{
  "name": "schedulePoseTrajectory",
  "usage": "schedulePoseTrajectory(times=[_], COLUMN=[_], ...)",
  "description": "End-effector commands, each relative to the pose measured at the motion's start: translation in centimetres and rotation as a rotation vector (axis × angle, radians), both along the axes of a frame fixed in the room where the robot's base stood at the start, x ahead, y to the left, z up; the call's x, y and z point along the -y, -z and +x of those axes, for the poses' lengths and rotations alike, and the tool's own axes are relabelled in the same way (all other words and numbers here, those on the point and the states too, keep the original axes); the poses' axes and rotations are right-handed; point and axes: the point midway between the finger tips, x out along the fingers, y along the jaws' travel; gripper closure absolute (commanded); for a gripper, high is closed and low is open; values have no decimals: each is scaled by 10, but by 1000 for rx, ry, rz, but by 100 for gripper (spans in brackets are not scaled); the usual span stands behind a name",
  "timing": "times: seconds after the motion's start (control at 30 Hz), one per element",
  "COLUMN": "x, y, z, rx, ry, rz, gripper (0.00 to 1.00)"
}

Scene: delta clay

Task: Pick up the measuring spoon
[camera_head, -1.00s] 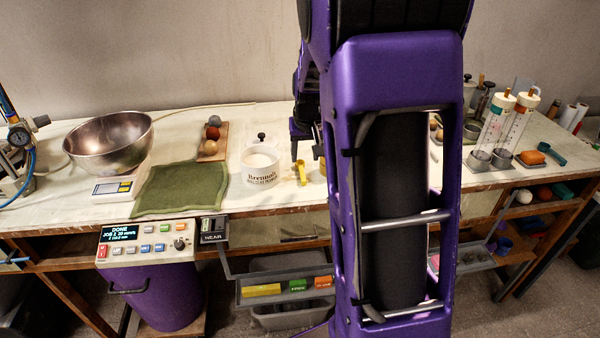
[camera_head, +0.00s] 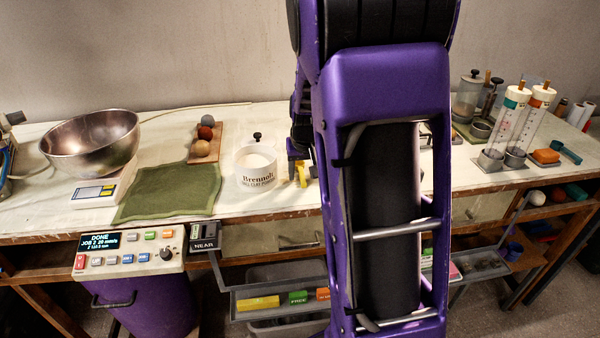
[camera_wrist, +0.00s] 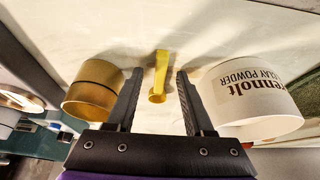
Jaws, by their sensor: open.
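The yellow measuring spoon (camera_wrist: 160,75) shows in the wrist view between the two dark fingers of my gripper (camera_wrist: 157,95). The fingers are open, one on each side of it, with gaps, and do not touch it. Its small round cup is toward me and its handle runs away from me. In the head view the spoon (camera_head: 301,174) is on the white table just right of the clay powder jar. In that view my gripper (camera_head: 297,152) is at the spoon, largely hidden by my purple arm.
The white clay powder jar (camera_wrist: 250,95) stands close to my right finger. A brass-coloured round container (camera_wrist: 93,90) stands close to the left one. In the head view, a green cloth (camera_head: 172,192), a steel bowl on a scale (camera_head: 92,143) and clay balls (camera_head: 204,133) lie further left.

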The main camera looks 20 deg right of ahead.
Motion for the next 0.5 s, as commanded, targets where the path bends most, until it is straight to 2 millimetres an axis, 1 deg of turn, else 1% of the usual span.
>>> schedulePoseTrajectory(times=[0.03,0.07,0.1,0.17,0.3,0.33,0.5], x=[0,0,0,0,0,0,0], y=[-1,0,0,0,0,0,0], z=[0,0,0,0,0,0,0], rx=[0,0,0,0,0,0,0], ry=[0,0,0,0,0,0,0], rz=[0,0,0,0,0,0,0], gripper=[49,55,62,73,98,100,100])
